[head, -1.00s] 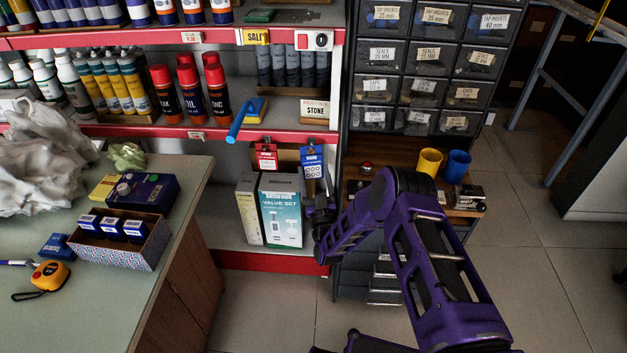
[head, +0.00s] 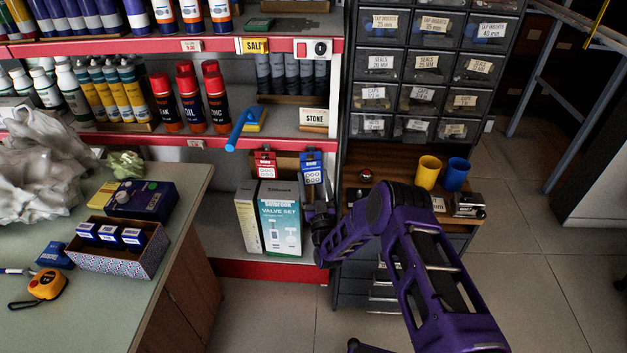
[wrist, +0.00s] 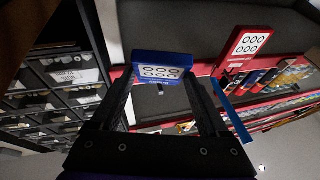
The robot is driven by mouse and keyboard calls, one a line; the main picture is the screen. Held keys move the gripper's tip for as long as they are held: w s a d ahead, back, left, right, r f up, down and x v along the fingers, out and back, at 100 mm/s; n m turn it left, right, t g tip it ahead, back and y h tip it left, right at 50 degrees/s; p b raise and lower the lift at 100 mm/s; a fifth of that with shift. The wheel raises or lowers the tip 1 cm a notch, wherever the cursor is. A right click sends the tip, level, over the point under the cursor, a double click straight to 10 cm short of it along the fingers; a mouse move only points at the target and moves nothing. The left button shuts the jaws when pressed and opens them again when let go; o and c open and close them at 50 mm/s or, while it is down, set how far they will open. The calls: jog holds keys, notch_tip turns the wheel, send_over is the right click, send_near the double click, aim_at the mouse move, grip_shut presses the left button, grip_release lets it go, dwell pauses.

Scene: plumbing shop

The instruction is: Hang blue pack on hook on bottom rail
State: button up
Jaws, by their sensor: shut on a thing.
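The blue pack (head: 311,169), with a white label of dark rings, is upright just below the red rail (head: 284,143) over the bottom bay. In the wrist view the blue pack (wrist: 162,69) lies at the tips of my gripper (wrist: 160,88), which is shut on it. In the head view my gripper (head: 322,208) is small and dark, directly below the pack. A red pack (head: 265,166) hangs left of it at the same rail; it also shows in the wrist view (wrist: 243,50). The hook for the blue pack is too small or hidden to make out.
Valve set boxes (head: 279,222) stand on the bottom shelf, just left of my gripper. A drawer cabinet (head: 420,80) stands close on the right, with yellow (head: 427,172) and blue (head: 456,174) cups on its ledge. A blue-handled tool (head: 240,128) juts out above, left of the packs.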

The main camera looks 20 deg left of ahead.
jog(key=o, duration=1.3)
jog(key=shift+s+d, duration=0.1)
jog(key=shift+p+v, duration=1.6)
jog(key=shift+v, duration=7.05)
